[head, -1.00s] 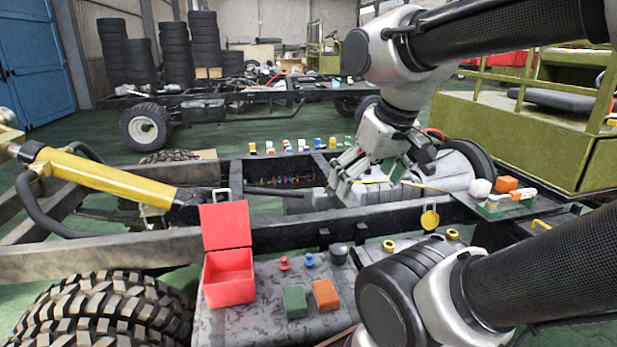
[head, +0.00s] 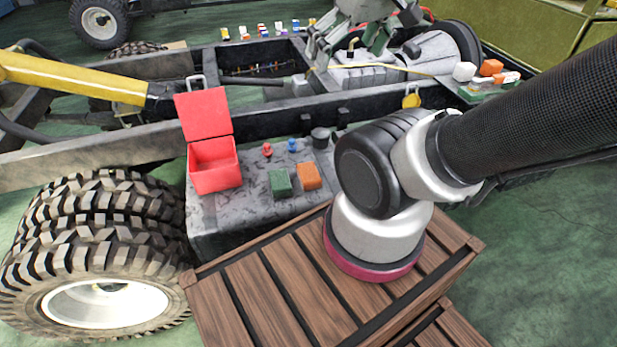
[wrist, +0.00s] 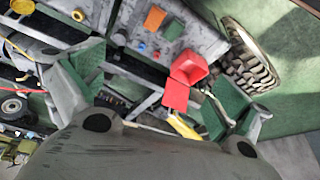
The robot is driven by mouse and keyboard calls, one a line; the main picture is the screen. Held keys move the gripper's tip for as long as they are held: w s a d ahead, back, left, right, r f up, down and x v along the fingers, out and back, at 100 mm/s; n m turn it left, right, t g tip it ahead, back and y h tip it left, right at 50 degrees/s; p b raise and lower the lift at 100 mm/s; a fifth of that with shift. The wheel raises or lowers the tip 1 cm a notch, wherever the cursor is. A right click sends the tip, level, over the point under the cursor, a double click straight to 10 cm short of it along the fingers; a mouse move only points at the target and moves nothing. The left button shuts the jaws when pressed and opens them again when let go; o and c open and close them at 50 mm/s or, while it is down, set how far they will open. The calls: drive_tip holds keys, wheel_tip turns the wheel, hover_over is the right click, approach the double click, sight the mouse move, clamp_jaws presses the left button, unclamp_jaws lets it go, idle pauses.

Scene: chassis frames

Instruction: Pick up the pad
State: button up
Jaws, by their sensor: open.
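Two small pads lie side by side on the grey mottled box top: a green pad (head: 280,183) on the left and an orange pad (head: 308,176) on the right. In the wrist view the orange pad (wrist: 154,17) and green pad (wrist: 174,29) show near the top edge. My gripper (head: 347,45) is at the top of the head view, over the chassis frame, beyond the pads and apart from them. Its green-lined fingers stand wide apart and empty in the wrist view (wrist: 152,92).
An open red box (head: 214,168) stands left of the pads. A red knob (head: 267,150), a blue knob (head: 292,145) and a dark cup (head: 320,138) sit behind them. The dark chassis rail (head: 262,128) runs between the pads and my gripper. Large tyres (head: 95,230) stand at left.

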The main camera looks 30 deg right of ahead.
drive_tip(key=m+g+y, duration=0.4)
drive_tip(key=m+y, duration=0.1)
drive_tip(key=m, duration=1.3)
hover_over(309, 171)
drive_tip(key=s, duration=0.4)
drive_tip(key=f, duration=3.7)
drive_tip(key=shift+d+f, duration=0.2)
drive_tip(key=shift+f, duration=0.2)
drive_tip(key=w+m, duration=0.1)
drive_tip(key=w+d+m, duration=0.1)
drive_tip(key=w+m+t, duration=0.1)
drive_tip(key=shift+d+f+h, duration=0.2)
drive_tip(key=shift+f+h, duration=0.05)
drive_tip(key=shift+h, duration=0.05)
drive_tip(key=x, duration=0.7)
drive_tip(key=shift+w+d+f, duration=0.1)
drive_tip(key=shift+d+f, duration=0.15)
drive_tip(key=shift+f, duration=0.2)
drive_tip(key=c, duration=0.9)
drive_tip(key=shift+o, duration=0.2)
drive_tip(key=shift+r, duration=0.15)
